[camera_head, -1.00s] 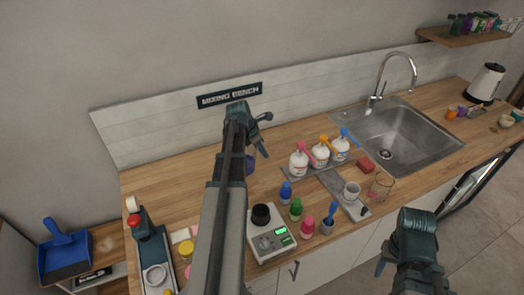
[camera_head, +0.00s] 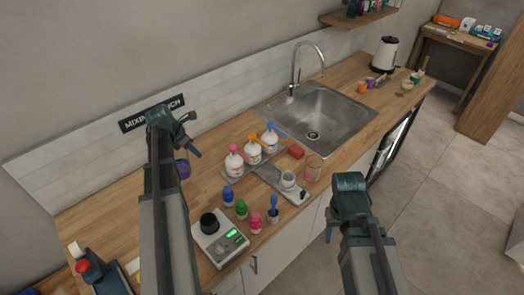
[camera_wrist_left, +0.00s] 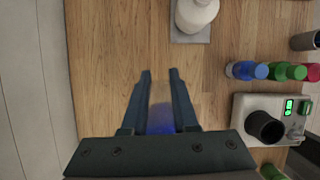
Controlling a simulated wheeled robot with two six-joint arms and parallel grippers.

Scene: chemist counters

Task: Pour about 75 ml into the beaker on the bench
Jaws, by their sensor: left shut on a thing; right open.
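A clear glass beaker (camera_head: 313,168) stands on the bench near its front edge, right of a white cup (camera_head: 288,180). My left gripper (camera_head: 188,140) is raised over the bench at the left, well apart from the beaker. It is shut on a translucent vessel with blue-purple contents (camera_wrist_left: 160,118), which shows between the fingers in the left wrist view. My right gripper (camera_head: 330,234) is open and empty in front of the counter.
Small coloured bottles (camera_head: 241,209) and a scale with a black-topped item (camera_head: 221,240) are at the front. The sink (camera_head: 318,115) is behind the beaker. Bare wood lies under my left gripper.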

